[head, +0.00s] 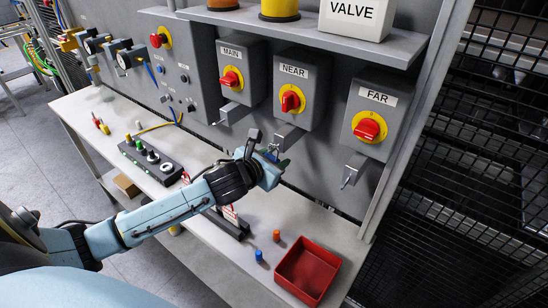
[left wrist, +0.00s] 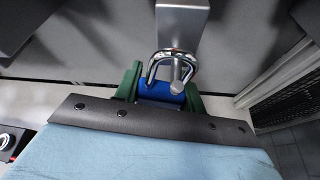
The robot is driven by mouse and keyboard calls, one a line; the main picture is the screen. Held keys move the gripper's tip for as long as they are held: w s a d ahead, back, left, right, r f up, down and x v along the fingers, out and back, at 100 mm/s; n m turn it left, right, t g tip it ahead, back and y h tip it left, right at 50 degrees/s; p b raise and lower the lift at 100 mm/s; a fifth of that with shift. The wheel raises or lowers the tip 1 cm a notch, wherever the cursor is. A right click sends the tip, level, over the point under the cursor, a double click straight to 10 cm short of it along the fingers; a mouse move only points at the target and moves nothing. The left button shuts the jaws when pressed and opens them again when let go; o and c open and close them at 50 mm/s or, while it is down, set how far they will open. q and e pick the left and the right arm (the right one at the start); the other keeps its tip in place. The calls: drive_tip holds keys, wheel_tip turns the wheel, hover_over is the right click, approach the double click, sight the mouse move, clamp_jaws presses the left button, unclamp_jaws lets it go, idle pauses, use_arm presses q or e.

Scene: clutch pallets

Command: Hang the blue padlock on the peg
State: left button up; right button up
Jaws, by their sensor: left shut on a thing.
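The blue padlock (left wrist: 160,91) is between the green fingers of my left gripper (left wrist: 158,88), which is shut on its body. In the left wrist view its silver shackle points up, and the peg (left wrist: 180,72) shows inside the shackle's outline, below a grey bracket (left wrist: 183,22). I cannot tell for sure how far the peg passes through the loop. In the head view my left gripper (head: 274,165) is just below the bracket (head: 288,137) under the NEAR switch box (head: 301,88); the padlock is mostly hidden there. My right gripper is out of view.
The MAIN box (head: 241,72) and FAR box (head: 376,117) flank NEAR, each with a bracket below. A red tray (head: 308,270), an orange peg-like piece (head: 276,235) and a blue one (head: 259,256) are on the bench. A black button strip (head: 152,160) lies to the left.

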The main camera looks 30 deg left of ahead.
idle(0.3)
use_arm(q)
drive_tip(key=o, duration=1.1)
